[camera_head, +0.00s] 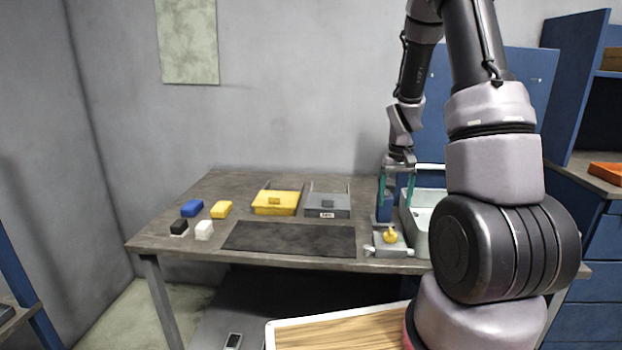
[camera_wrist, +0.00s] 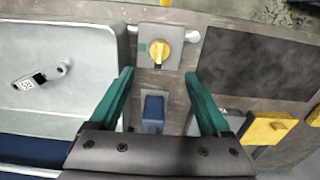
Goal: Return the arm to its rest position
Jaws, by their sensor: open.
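My gripper (camera_head: 397,188) is above the right part of the grey workbench (camera_head: 190,228), pointing down, beside the pale metal tray (camera_head: 424,196). In the wrist view its two green fingers (camera_wrist: 160,105) are spread wide with nothing between them. Beneath it stand a blue block-like thing (camera_wrist: 152,112) and a grey plate with a yellow knob (camera_wrist: 160,52); the knob also shows in the head view (camera_head: 390,235). My arm hides part of the tray and the bench's right end in the head view.
A yellow bin (camera_head: 276,203), a grey bin (camera_head: 327,206) and a dark mat (camera_head: 290,238) lie left of the gripper. Several small blocks, one blue (camera_head: 191,209), sit at the far left. A small grey part (camera_wrist: 42,76) lies in the tray. A blue panel (camera_head: 530,85) stands behind.

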